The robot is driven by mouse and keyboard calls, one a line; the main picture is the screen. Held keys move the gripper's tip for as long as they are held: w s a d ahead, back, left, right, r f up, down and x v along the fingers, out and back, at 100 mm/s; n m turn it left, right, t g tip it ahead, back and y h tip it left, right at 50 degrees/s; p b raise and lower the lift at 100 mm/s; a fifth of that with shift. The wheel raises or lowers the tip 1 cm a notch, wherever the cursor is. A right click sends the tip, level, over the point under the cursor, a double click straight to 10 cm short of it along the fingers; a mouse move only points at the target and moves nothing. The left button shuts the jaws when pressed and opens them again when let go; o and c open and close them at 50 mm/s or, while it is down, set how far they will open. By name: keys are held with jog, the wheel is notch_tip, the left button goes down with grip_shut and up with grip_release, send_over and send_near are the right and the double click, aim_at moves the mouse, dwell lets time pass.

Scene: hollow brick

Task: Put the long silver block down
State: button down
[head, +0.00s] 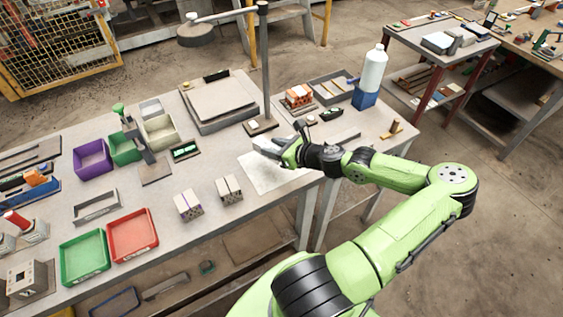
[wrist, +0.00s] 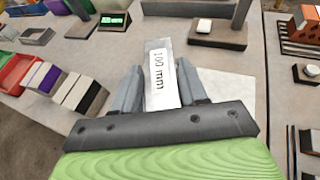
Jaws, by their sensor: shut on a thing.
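The long silver block (wrist: 159,60) shows in the wrist view as a pale bar with a "100 mm" label. My gripper (wrist: 163,88) is shut on it, with a grey finger on each side. The block points away from my gripper, over the table. In the head view my gripper (head: 284,146) is above a pale square sheet (head: 272,175) on the worktable, and the block (head: 268,146) is small at its tip. Whether the block touches the surface is not clear.
Left of the sheet are two small striped blocks (head: 188,205), a red bin (head: 132,235) and a green bin (head: 83,257). A lamp post base (head: 261,126) and a small display (head: 185,150) stand behind. A white bottle (head: 373,70) is at the right.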

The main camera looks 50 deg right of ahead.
notch_tip(320, 180, down, 6)
jog(key=shift+r+b, duration=0.2)
jog(key=shift+b, duration=0.5)
jog(key=c, duration=0.6)
grip_release()
jog(key=shift+f, duration=0.15)
